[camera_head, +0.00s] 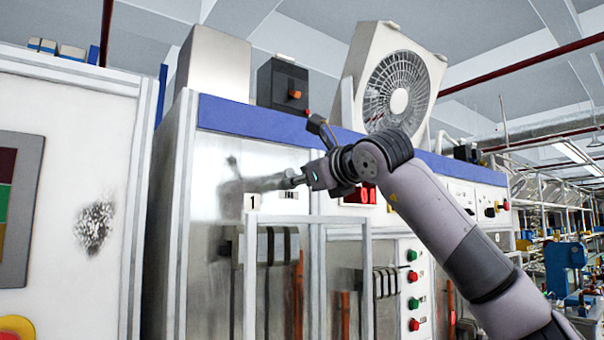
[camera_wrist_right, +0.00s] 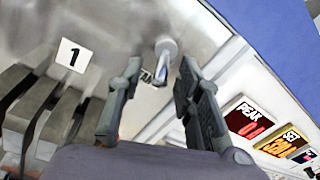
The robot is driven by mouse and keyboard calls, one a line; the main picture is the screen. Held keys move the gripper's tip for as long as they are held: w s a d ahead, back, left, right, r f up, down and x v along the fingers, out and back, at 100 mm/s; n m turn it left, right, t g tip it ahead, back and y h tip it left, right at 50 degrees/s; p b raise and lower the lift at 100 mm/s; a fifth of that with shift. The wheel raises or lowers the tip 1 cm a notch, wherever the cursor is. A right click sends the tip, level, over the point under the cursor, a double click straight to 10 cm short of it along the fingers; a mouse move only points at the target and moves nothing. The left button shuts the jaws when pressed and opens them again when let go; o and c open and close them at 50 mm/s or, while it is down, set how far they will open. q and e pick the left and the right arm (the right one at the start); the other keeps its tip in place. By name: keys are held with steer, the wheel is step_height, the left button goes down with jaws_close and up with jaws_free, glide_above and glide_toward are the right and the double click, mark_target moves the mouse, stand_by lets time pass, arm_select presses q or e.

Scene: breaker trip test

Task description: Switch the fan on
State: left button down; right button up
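The white fan (camera_head: 395,85) with a round grille stands tilted on top of the cabinet. A black box (camera_head: 283,85) with an orange knob sits left of it. My right gripper (camera_head: 310,177) is in front of the cabinet's metal upper panel. In the right wrist view, its two fingers (camera_wrist_right: 160,78) are apart. A silver, lever-like peg (camera_wrist_right: 165,48) on the panel shows between and just beyond the fingertips; I cannot tell whether they touch it. I cannot tell which control is the fan's switch. My left gripper is not in view.
A label marked 1 (camera_wrist_right: 75,55) is left of the peg, above grey breakers (camera_wrist_right: 45,110). Red and yellow displays (camera_wrist_right: 250,122) are to the right. Red and green buttons (camera_head: 413,277) are lower on the cabinet. A white frame (camera_head: 305,219) projects below the gripper.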

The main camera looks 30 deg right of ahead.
steer(key=shift+c, duration=0.2)
jaws_close()
stand_by(0.4)
